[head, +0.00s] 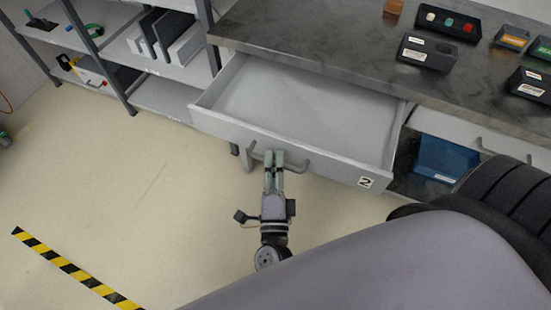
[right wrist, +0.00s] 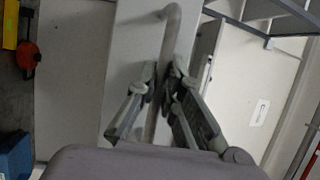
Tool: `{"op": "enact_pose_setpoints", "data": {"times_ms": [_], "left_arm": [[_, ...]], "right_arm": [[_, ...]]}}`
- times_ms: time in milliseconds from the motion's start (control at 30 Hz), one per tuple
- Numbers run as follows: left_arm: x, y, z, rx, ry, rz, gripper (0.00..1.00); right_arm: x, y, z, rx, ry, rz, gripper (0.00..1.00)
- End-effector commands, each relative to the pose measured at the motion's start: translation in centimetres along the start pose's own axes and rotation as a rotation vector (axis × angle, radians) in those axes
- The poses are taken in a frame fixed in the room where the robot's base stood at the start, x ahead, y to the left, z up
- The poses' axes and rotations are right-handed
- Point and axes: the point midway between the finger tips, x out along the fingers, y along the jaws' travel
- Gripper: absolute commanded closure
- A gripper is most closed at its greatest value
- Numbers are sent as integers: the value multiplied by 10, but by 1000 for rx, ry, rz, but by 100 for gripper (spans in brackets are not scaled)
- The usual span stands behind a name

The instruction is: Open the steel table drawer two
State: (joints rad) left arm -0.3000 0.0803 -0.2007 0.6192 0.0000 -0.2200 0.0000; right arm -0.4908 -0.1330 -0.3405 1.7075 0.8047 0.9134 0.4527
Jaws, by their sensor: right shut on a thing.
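The drawer (head: 300,107), light grey with a label reading 2, is pulled well out from under the steel table (head: 290,35). Its inside shows bare and empty. My right gripper (head: 273,158) is at the bar handle on the drawer front, left of the label. In the right wrist view the fingers (right wrist: 160,85) are closed around the handle (right wrist: 170,45), one on each side of the bar. My left gripper is in neither view.
Dark boxes (head: 427,52) and small parts stand on the tabletop. A blue bin (head: 445,160) sits below the table at right. A shelf rack (head: 165,95) stands at left. The floor in front is clear, with yellow-black tape (head: 75,270) at lower left.

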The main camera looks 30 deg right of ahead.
Motion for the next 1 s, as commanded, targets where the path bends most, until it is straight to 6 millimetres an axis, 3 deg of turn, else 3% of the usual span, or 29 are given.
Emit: {"op": "enact_pose_setpoints", "data": {"times_ms": [333,667,1000], "left_arm": [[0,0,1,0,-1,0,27],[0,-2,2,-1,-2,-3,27],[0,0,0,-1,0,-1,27]], "right_arm": [[0,0,0,-1,0,1,70],[-3,1,0,-1,0,1,70],[-54,1,0,-2,-1,4,70]]}}
